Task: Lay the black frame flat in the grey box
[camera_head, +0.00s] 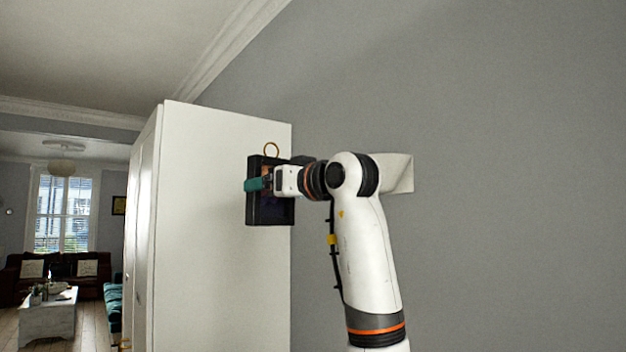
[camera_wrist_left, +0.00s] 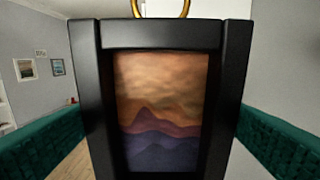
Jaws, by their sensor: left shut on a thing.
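The black frame (camera_head: 264,215) is upright, with a gold ring at its top, in front of the side of a white cabinet in the head view. My left gripper (camera_head: 255,184) is shut on the frame, its teal fingers at the frame's sides. In the left wrist view the frame (camera_wrist_left: 152,32) fills the middle, with a picture of orange and purple hills inside it and a teal finger on each side. The grey box is not seen in either view. My right gripper is not in view.
A tall white cabinet (camera_head: 215,270) stands behind the frame. A grey wall (camera_head: 500,200) fills the right side. A pale object (camera_head: 401,172), partly hidden by my arm, is at the wall. A sofa (camera_head: 75,268) and white table (camera_head: 48,315) are far left.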

